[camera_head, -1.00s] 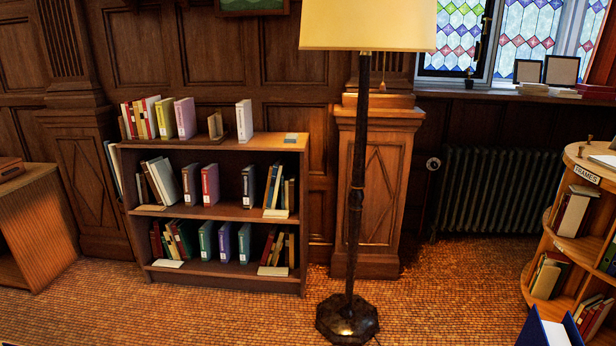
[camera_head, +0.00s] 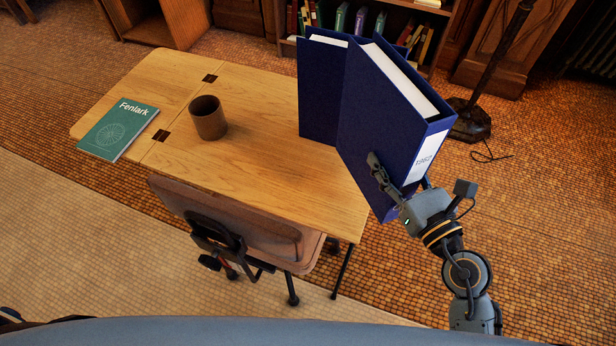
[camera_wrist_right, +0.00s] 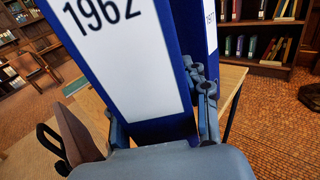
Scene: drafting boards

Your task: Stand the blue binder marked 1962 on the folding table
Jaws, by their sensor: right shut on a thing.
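The blue binder marked 1962 (camera_head: 385,125) is tilted at the right end of the folding table (camera_head: 255,130). Its white label also shows large in the right wrist view (camera_wrist_right: 122,55). My right gripper (camera_head: 402,180) is shut on its lower spine, one finger on each side. The binder's lower end hangs at or just past the table's right edge; I cannot tell whether it touches the top. A second blue binder (camera_head: 318,95) stands upright on the table just behind and left of it, partly hidden. My left gripper is not in view.
A brown mug (camera_head: 208,118) and a green Fenlark book (camera_head: 119,133) are on the table's left part. A chair (camera_head: 235,220) stands at the near side. A lamp base (camera_head: 468,122) and a bookcase are beyond. The table's middle is clear.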

